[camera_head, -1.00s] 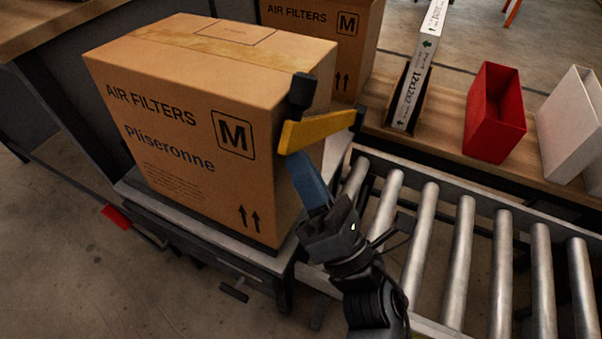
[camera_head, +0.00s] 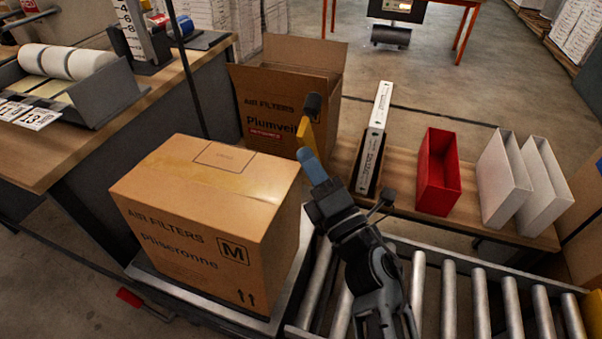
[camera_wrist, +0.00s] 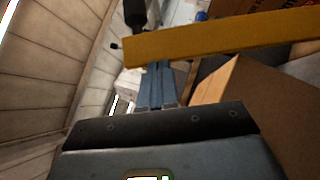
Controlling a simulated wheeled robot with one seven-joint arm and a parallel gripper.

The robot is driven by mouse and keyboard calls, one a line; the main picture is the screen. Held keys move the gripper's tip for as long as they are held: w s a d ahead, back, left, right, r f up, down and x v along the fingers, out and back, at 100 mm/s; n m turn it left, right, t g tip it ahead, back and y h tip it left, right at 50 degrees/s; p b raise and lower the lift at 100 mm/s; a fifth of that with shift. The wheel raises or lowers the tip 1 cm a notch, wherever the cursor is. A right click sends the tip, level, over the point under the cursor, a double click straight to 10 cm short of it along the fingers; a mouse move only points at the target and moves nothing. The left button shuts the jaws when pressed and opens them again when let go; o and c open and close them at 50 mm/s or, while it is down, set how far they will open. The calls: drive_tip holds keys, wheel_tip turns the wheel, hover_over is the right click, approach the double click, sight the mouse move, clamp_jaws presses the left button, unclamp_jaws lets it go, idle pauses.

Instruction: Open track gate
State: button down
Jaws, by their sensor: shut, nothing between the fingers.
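The track gate is a yellow bar (camera_head: 305,134) with a black knob or post top (camera_head: 313,105) at its far end, beyond the taped carton's right corner. In the head view it looks short and steep, and my arm may cover part of it. In the wrist view the yellow bar (camera_wrist: 230,38) runs across the top, just ahead of my fingers. My gripper (camera_head: 308,158) is shut and empty, its blue fingertips close to the bar's lower end. The fingers also show in the wrist view (camera_wrist: 157,84). I cannot tell whether they touch the bar.
The closed "Air Filters" carton (camera_head: 206,215) sits left of my arm on a platform. Rollers (camera_head: 448,300) lie to the right. An open carton (camera_head: 288,95) stands behind. A red bin (camera_head: 438,172), white bins (camera_head: 503,180) and an upright filter box (camera_head: 374,140) stand on a wooden shelf.

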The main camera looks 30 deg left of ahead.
drive_tip(key=w+a+r, duration=0.1)
drive_tip(key=w+r, duration=0.2)
drive_tip(key=w, duration=0.4)
drive_tip(key=w+a+r+m, duration=0.1)
drive_tip(key=w+a+r, duration=0.1)
drive_tip(key=w, duration=0.4)
drive_tip(key=shift+w+a+r+h, duration=0.2)
drive_tip(key=shift+w+r+h, duration=0.2)
drive_tip(key=shift+r, duration=0.3)
drive_tip(key=shift+s, duration=0.1)
